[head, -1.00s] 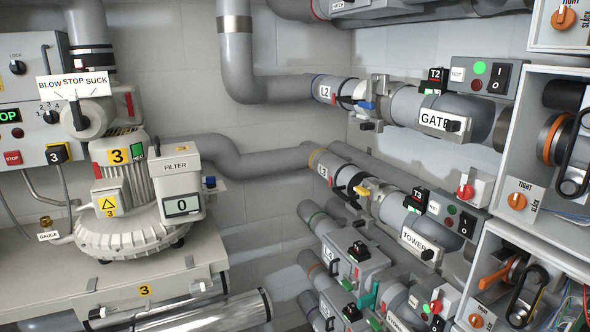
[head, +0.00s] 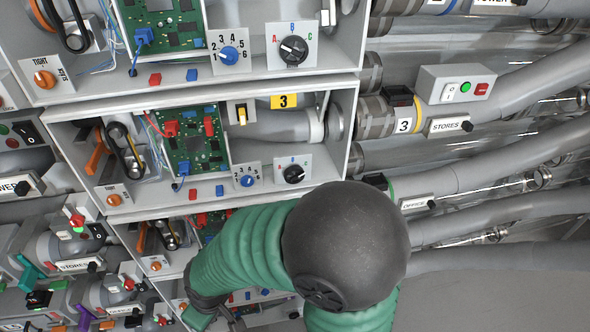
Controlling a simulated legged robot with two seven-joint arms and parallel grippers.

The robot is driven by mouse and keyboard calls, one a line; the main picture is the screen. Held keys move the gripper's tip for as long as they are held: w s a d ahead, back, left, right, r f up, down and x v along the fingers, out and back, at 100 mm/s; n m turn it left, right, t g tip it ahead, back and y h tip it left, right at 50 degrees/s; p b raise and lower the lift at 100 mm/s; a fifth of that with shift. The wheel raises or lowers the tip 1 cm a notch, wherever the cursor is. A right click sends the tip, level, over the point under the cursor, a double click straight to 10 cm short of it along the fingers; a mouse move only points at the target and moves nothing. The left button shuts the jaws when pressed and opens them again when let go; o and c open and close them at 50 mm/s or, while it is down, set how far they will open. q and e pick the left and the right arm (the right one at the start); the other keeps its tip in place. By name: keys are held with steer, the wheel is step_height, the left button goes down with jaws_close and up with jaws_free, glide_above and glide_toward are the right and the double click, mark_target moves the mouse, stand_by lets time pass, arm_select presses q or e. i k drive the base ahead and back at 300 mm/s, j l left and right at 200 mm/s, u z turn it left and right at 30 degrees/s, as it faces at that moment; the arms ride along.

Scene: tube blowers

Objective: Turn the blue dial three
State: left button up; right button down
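A blue dial (head: 247,181) sits on a small white numbered plate in the middle cabinet bay, which carries a yellow tag marked 3 (head: 284,102). Its numerals are small, and I cannot tell its exact setting. A green-sleeved arm with a dark round elbow, apparently my right, covers the lower middle. Its forearm runs down and left to a dark wrist and gripper (head: 200,310) at the bottom edge, below the tagged bay; its fingers are unclear. My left gripper is not in view.
A black A-B-C selector (head: 294,173) is just right of the middle blue dial. A green circuit board (head: 195,140) and an orange tight/slack knob (head: 114,199) are to the left. Grey pipes and a STORES label (head: 451,125) fill the right side.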

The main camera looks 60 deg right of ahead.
mark_target(246, 181)
steer(key=z, duration=1.6)
